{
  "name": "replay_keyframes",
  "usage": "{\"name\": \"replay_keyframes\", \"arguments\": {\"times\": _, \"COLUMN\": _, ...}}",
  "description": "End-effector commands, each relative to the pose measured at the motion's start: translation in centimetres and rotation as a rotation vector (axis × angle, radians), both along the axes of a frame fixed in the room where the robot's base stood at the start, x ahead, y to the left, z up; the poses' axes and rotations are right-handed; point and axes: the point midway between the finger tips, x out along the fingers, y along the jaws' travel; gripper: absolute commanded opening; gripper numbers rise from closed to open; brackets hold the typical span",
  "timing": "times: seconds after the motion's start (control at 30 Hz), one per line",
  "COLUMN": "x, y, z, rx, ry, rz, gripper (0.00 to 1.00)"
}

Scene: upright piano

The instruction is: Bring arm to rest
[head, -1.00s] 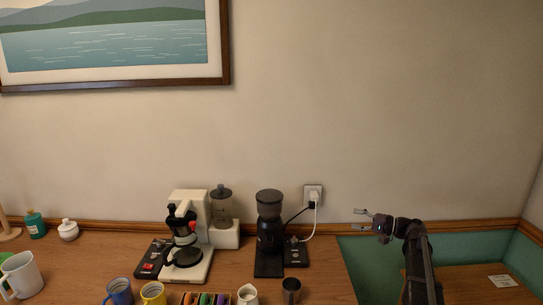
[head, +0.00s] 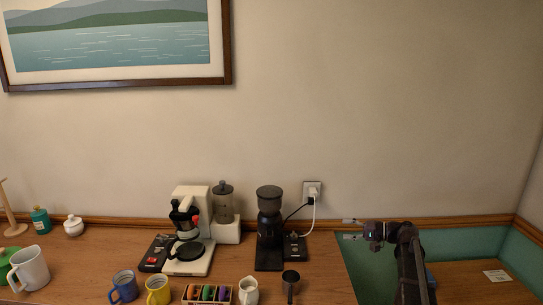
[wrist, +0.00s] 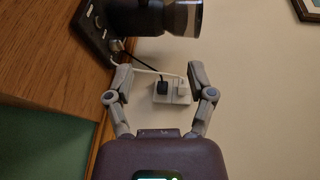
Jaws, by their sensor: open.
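My gripper (head: 350,229) is open and empty, held in the air at the right of the head view, near the back wall and right of the black grinder (head: 269,228). Its two fingers point left, one above the other. In the wrist view my gripper (wrist: 160,78) shows its fingers spread apart, with the white wall socket (wrist: 172,91) and its plugs seen between them, at a distance. The grinder's dark body (wrist: 168,16) shows at the top of the wrist view. My arm comes up from the bottom right of the head view.
The wooden counter (head: 225,274) carries a coffee machine (head: 191,230), a blue mug (head: 123,287), a yellow mug (head: 157,291), a pod tray (head: 207,293), a white pitcher (head: 248,291) and a metal cup (head: 290,284). A white cord (head: 314,222) hangs from the socket. A lower wooden surface (head: 460,281) lies right.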

Motion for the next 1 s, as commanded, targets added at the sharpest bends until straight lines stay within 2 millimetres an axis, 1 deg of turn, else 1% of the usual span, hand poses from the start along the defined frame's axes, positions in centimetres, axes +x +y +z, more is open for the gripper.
{"name": "replay_keyframes", "arguments": {"times": 0.03, "x": -0.6, "y": 0.8, "z": -0.4, "rx": -0.023, "ry": 0.009, "rz": 0.008, "gripper": 0.70}}
{"name": "replay_keyframes", "arguments": {"times": 0.17, "x": -1.8, "y": 2.4, "z": -1.8, "rx": -0.097, "ry": 0.035, "rz": 0.027, "gripper": 0.70}}
{"name": "replay_keyframes", "arguments": {"times": 0.27, "x": -3.2, "y": 4.0, "z": -3.2, "rx": -0.172, "ry": 0.061, "rz": 0.048, "gripper": 0.70}}
{"name": "replay_keyframes", "arguments": {"times": 0.43, "x": -6.7, "y": 7.1, "z": -6.3, "rx": -0.356, "ry": 0.116, "rz": 0.096, "gripper": 0.70}}
{"name": "replay_keyframes", "arguments": {"times": 0.6, "x": -10.6, "y": 9.2, "z": -9.4, "rx": -0.564, "ry": 0.166, "rz": 0.146, "gripper": 0.70}}
{"name": "replay_keyframes", "arguments": {"times": 0.8, "x": -15.4, "y": 10.4, "z": -12.2, "rx": -0.812, "ry": 0.212, "rz": 0.201, "gripper": 0.70}}
{"name": "replay_keyframes", "arguments": {"times": 1.0, "x": -19.9, "y": 10.4, "z": -14.1, "rx": -1.060, "ry": 0.239, "rz": 0.248, "gripper": 0.70}}
